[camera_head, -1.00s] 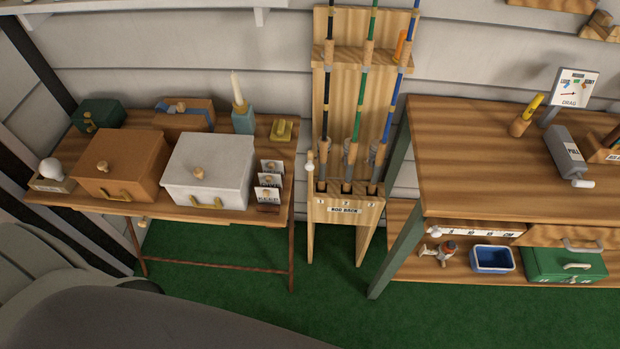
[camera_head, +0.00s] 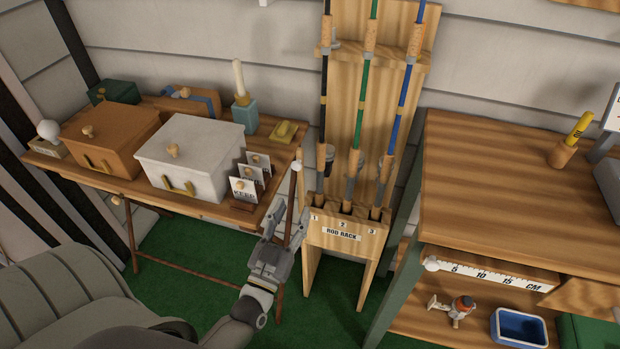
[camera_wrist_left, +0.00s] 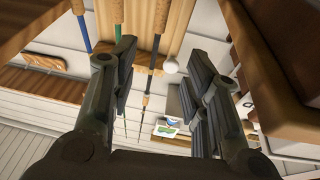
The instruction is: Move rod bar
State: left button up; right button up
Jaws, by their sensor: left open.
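My left gripper (camera_head: 287,225) is open, low in front of the rack's left side and below the knob. My right gripper is not seen.
The left table holds an orange-brown box (camera_head: 110,140), a white box (camera_head: 190,155) and cards in a holder (camera_head: 244,188), close to my gripper. A wooden workbench (camera_head: 500,190) stands right of the rack. Green floor lies below.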

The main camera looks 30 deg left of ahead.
aim_at(296, 168)
pick_arm(q)
jog(key=w+a+r, duration=0.1)
jog(key=w+r, duration=0.1)
jog(key=w, duration=0.1)
jog(key=w+a+r+n+y, duration=0.1)
jog(key=w+r, duration=0.1)
jog(key=w, duration=0.1)
jog(key=w+a+r+t+y, duration=0.1)
jog(key=w+a+r, duration=0.1)
jog(key=shift+w+r, duration=0.4)
jog(key=shift+d, duration=0.1)
grip_shut()
